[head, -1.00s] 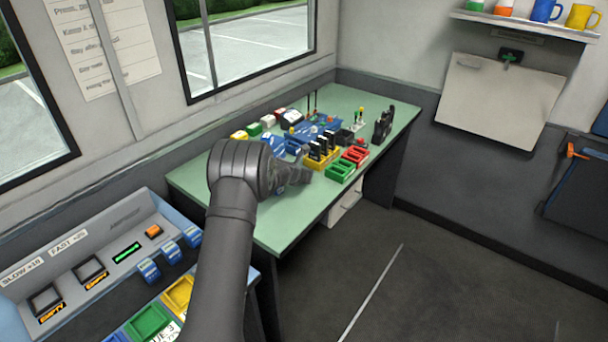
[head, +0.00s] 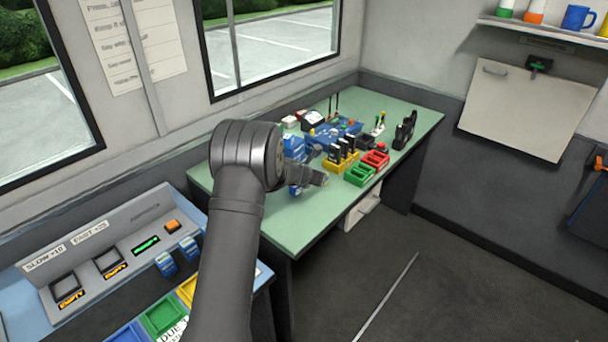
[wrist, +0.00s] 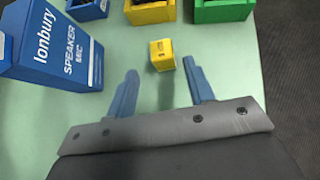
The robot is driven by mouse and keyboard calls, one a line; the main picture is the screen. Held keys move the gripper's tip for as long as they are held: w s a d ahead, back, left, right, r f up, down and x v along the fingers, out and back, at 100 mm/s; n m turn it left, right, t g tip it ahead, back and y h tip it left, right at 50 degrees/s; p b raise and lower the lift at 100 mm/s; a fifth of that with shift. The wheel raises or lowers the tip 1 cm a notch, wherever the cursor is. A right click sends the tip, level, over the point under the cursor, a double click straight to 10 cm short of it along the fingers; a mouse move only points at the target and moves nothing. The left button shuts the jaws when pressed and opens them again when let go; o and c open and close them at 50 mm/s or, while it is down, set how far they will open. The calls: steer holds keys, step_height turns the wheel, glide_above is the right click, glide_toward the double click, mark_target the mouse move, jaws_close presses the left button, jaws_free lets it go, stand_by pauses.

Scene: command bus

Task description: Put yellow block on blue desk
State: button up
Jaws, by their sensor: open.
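The yellow block (wrist: 162,55) is a small cube with a dark slot on its side, standing on the pale green desktop in the wrist view. My gripper (wrist: 161,78) is open, with its blue fingers apart. The block is just beyond the fingertips, roughly centred between them, and not held. A blue tray (head: 126,333) is at the bottom edge of the head view, partly cut off.
A blue speaker mic box (wrist: 55,50) stands left of my gripper. A yellow tray (wrist: 150,12) and a green tray (wrist: 222,10) are beyond the block. The green desktop (head: 290,232) has free room at its near end. A console (head: 110,255) stands at left.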

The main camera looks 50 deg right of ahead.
steer(key=v, duration=1)
steer(key=shift+a+r, duration=0.25)
steer(key=shift+o, duration=0.4)
steer(key=shift+s+a+r, duration=0.15)
steer(key=shift+a, duration=0.1)
steer(key=f+h, duration=0.2)
steer(key=f, duration=0.2)
steer(key=shift+s+d+f+t+h, duration=0.2)
steer(key=shift+d+t+h, duration=0.1)
steer(key=shift+d+h, duration=0.1)
steer(key=x, duration=1.7)
steer(key=shift+w+d, duration=0.15)
steer(key=shift+d, duration=0.05)
jaws_close()
